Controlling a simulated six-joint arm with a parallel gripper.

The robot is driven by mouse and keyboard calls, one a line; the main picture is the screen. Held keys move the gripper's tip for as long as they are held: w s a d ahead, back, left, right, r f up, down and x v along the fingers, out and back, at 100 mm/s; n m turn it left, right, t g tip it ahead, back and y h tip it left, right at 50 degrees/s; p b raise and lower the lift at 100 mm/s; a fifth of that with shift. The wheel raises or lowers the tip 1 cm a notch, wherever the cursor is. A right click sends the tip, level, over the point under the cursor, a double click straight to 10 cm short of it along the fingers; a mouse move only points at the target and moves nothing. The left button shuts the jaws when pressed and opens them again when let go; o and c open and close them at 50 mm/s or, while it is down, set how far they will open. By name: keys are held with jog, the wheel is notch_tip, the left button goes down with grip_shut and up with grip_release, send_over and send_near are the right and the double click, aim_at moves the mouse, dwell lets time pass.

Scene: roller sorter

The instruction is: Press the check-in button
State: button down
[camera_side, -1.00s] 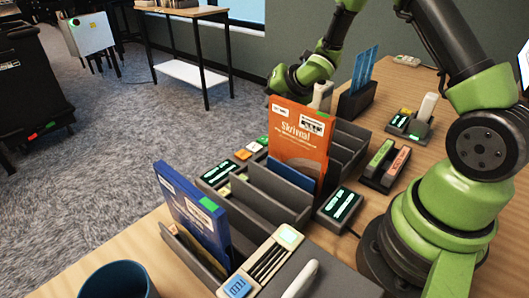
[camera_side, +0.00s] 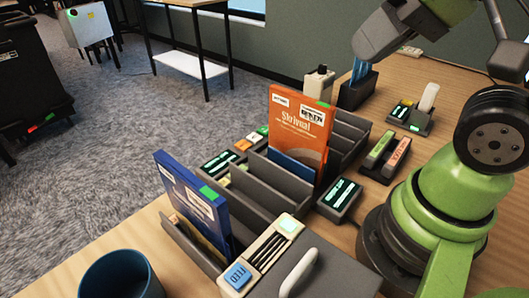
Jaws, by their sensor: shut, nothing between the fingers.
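My gripper (camera_side: 366,46) is at the upper right, above and close to the blue cards in the dark holder. Its grey body is in view, and its fingers look closed and empty. Several buttons show, but I cannot read which is the check-in button. Small orange (camera_side: 243,145) and green (camera_side: 263,131) buttons sit behind the sorter. A beige panel at the front has a pale lit button (camera_side: 288,225) and a blue button (camera_side: 238,275). My gripper is apart from all these buttons.
The dark sorter (camera_side: 262,190) holds an orange book (camera_side: 298,125) and a blue book (camera_side: 190,195). A screen device (camera_side: 340,196), marker tray (camera_side: 386,155), card holder (camera_side: 357,92) and blue mug (camera_side: 120,278) stand around it.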

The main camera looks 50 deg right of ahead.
jog(key=shift+s+a, duration=0.15)
jog(key=shift+s, duration=0.1)
jog(key=n+g+h, duration=0.2)
jog(key=n+g, duration=0.2)
jog(key=g, duration=0.3)
send_over(265, 130)
notch_tip(265, 130, down, 14)
notch_tip(265, 130, down, 14)
jog(key=shift+r, duration=0.1)
